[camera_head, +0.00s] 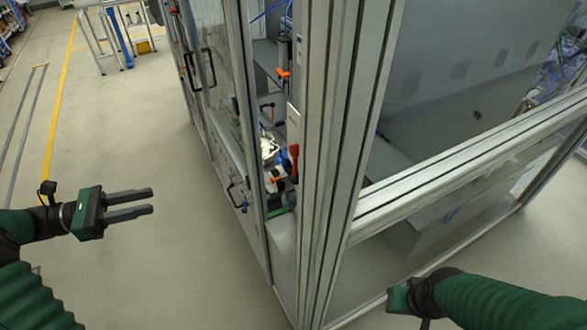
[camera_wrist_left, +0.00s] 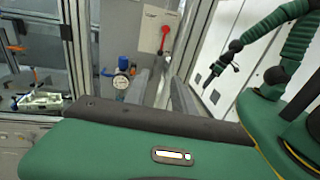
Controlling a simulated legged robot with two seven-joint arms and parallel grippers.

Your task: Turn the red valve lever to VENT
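The red valve lever (camera_head: 293,161) shows in the head view at the near corner of the framed machine cell, seen almost edge-on. Writing on the plate is too small to read. My left gripper (camera_head: 153,201) is open and empty, over bare floor to the left of the cell, well apart from the lever. My right gripper (camera_head: 400,299) is low at the right in the head view; its fingers are not clear there or in the wrist view (camera_wrist_left: 215,76).
A blue-topped gauge (camera_wrist_left: 122,80) sits below and left of the lever. A thick aluminium post (camera_head: 330,150) stands just right of the lever in the head view. A glazed door with a black handle (camera_head: 188,72) is at the left. The floor (camera_head: 150,270) around my left gripper is clear.

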